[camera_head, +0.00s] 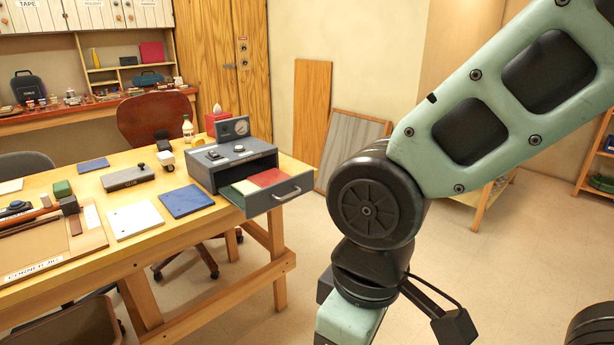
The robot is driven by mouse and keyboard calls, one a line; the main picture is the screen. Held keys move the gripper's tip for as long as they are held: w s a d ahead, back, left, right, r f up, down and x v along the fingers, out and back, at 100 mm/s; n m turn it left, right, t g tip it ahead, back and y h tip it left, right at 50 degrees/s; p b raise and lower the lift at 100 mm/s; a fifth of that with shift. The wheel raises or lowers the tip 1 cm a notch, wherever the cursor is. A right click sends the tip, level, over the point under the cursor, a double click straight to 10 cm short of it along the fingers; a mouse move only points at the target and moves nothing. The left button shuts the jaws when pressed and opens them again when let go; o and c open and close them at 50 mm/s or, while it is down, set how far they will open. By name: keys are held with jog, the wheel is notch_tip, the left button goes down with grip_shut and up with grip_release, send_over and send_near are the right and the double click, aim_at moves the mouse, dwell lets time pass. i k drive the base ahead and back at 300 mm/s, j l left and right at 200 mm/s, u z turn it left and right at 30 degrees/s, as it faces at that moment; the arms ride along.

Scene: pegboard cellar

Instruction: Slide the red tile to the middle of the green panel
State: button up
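A flat red tile (270,177) lies in the open drawer of a dark grey cabinet on the wooden workbench. A flat green panel (245,187) lies to its left in the same drawer. The two are side by side and look close together; I cannot tell whether they touch or overlap. The drawer front hides their near edges. My arm comes in from the upper right and bends down, to the right of the drawer. My gripper is outside the picture.
The grey cabinet (205,175) has a gauge box (233,128) on top; its drawer (292,192) juts past the bench's front edge. A blue plate (187,201), a white plate (134,219) and a wooden jig board (50,248) lie left on the workbench (175,235). Floor right of it is open.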

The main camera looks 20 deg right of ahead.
aim_at(271, 177)
jog(key=i+j+z, duration=0.15)
jog(key=i+j, duration=0.15)
jog(key=i, duration=0.3)
jog(key=i+j+z, duration=0.15)
jog(key=i+j, duration=0.2)
jog(key=i, duration=0.25)
jog(key=i+j+z, duration=0.15)
jog(key=i+j, duration=0.25)
jog(key=i, duration=0.2)
